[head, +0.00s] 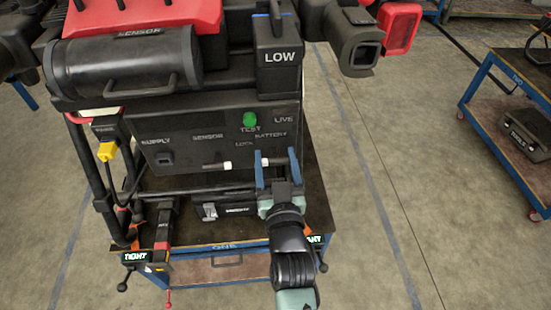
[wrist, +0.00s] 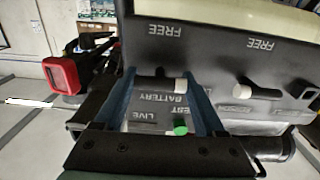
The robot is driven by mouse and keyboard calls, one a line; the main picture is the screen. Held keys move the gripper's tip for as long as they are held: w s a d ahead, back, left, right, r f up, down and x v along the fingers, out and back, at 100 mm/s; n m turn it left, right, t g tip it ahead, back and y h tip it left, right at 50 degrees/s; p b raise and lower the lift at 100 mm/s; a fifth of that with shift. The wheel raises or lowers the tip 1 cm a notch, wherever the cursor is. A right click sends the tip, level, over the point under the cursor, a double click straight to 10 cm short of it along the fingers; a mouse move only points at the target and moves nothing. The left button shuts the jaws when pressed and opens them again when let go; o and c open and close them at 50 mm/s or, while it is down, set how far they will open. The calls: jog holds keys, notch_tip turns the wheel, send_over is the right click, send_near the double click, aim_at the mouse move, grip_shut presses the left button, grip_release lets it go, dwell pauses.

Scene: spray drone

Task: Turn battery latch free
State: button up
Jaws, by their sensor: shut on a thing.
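The battery latch is a short dark bar with a white tip (head: 265,162) on the front of the black drone body, below the BATTERY label. It also shows in the wrist view (wrist: 180,86), lying across between the two blue fingers. My gripper (head: 278,160) reaches up to it, one finger at each end of the bar, and is shut on it; the fingers also show in the wrist view (wrist: 163,84). A FREE label (wrist: 166,31) is on the underside near the latch. A second white-tipped latch (head: 217,165) lies sideways to the left, apart from my gripper.
A green TEST button (head: 249,120) sits above the latch. A black battery box marked LOW (head: 278,55) is on top. The drone stands over a wheeled bench (head: 210,265) with a black case on it. Another cart (head: 515,145) stands right; floor between is clear.

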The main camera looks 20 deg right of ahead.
jog(key=shift+f, duration=0.1)
jog(key=n+b, duration=0.3)
jog(key=shift+f+n, duration=0.1)
jog(key=shift+n, duration=0.3)
jog(key=n+b, duration=0.1)
jog(key=n, duration=0.3)
jog(key=shift+b, duration=0.4)
jog(key=n, duration=0.9)
jog(key=shift+a+n, duration=0.1)
jog(key=shift+n, duration=0.3)
jog(key=o, duration=1.3)
